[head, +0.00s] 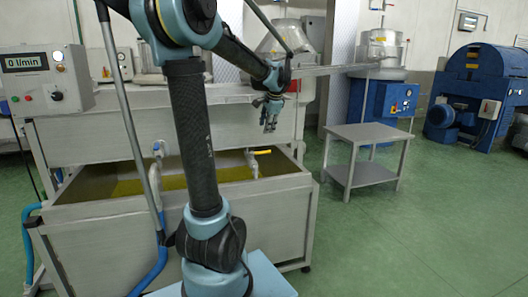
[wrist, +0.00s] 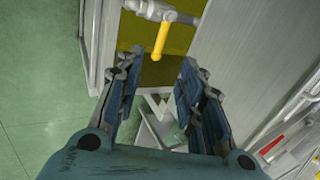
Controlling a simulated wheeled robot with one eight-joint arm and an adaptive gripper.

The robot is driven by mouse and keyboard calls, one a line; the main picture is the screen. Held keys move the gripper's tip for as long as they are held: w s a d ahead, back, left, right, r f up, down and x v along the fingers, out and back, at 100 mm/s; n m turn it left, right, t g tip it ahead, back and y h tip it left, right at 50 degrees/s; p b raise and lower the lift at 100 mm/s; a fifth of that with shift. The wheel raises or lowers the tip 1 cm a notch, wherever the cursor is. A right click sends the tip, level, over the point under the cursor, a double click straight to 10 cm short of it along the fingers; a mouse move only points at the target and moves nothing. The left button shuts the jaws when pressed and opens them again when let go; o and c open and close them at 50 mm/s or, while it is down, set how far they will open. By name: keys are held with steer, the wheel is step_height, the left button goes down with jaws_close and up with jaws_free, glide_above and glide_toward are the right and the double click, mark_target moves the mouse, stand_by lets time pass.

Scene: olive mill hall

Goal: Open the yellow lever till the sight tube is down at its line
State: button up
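The yellow lever (head: 262,152) sits on a small metal valve (head: 252,164) at the tank's inner wall, above the greenish-yellow liquid. In the head view it points sideways to the right. In the wrist view the lever (wrist: 162,36) lies crosswise to the pale valve pipe (wrist: 150,10). My gripper (head: 269,125) is above the lever and apart from it. In the wrist view my gripper (wrist: 163,63) is open and empty, with the lever's free end beyond the gap between its fingers. I cannot make out the sight tube or its line.
The open metal tank (head: 110,230) holds the liquid (head: 120,187). A control box (head: 48,80) reads 0 l/min.

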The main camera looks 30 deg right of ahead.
steer(key=d, duration=0.2)
glide_toward(260, 153)
steer(key=w+d+f, duration=0.3)
steer(key=f, duration=0.3)
steer(key=shift+w+d+f+m, duration=0.25)
steer(key=shift+f+m, duration=0.15)
jaws_close()
